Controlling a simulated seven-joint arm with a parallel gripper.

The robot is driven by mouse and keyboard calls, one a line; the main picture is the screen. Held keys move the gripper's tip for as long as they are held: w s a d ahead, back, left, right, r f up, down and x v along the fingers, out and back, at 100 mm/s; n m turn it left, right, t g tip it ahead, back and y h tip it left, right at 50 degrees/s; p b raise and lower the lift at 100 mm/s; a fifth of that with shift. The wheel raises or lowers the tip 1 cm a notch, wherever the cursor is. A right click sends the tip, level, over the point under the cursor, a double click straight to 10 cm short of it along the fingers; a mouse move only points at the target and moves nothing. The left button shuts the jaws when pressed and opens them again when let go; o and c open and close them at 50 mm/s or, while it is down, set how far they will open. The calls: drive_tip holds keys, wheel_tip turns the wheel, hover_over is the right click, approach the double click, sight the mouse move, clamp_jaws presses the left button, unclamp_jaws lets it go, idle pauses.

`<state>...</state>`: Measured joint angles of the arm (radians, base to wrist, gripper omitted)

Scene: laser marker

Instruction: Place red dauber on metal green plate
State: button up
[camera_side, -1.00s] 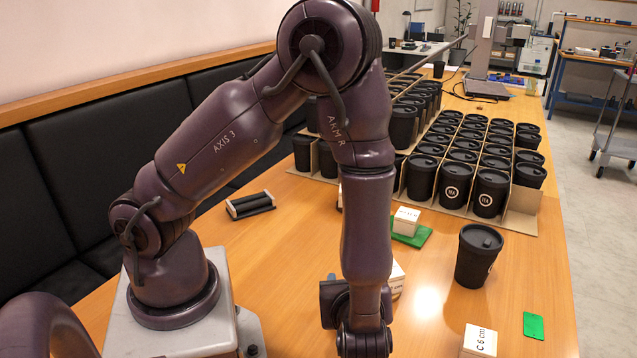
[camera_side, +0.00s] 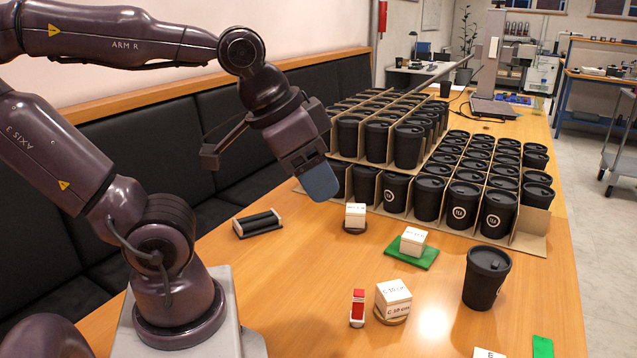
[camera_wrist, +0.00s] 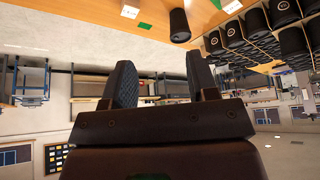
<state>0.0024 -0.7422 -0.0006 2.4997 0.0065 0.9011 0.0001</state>
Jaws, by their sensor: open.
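The red dauber (camera_side: 358,308), a small red and white block, stands upright on the wooden table in the side view, left of a white cube. One small green plate (camera_side: 543,347) lies flat at the lower right, partly cut off by the frame; no object shows on its visible part. A larger green plate (camera_side: 426,262) lies farther back with a white cube (camera_side: 413,241) on it. My gripper (camera_side: 318,178) is raised above the table, behind the dauber and apart from it. In the wrist view my gripper (camera_wrist: 163,82) is open, with nothing between its fingers.
A white cube on a round base (camera_side: 393,299) stands close beside the dauber. A black lidded cup (camera_side: 487,278) stands to the right. Another cube (camera_side: 355,215) and a black roller holder (camera_side: 257,223) are farther back. Cardboard trays of black cups (camera_side: 465,205) fill the back.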

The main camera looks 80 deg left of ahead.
drive_tip(key=shift+r, duration=0.1)
idle(0.3)
drive_tip(key=m+y, duration=1.3)
drive_tip(key=m, duration=1)
approach(359, 296)
drive_tip(key=x, duration=0.4)
drive_tip(key=shift+w+a+f, duration=0.2)
drive_tip(key=shift+w+f, duration=0.05)
drive_tip(key=shift+f, duration=0.2)
drive_tip(key=shift+r+x, duration=0.15)
drive_tip(key=shift+x, duration=1.2)
drive_tip(key=shift+r+x, duration=0.2)
drive_tip(key=shift+x, duration=1.15)
drive_tip(key=shift+s+a, duration=0.1)
drive_tip(key=shift+a, duration=0.05)
clamp_jaws()
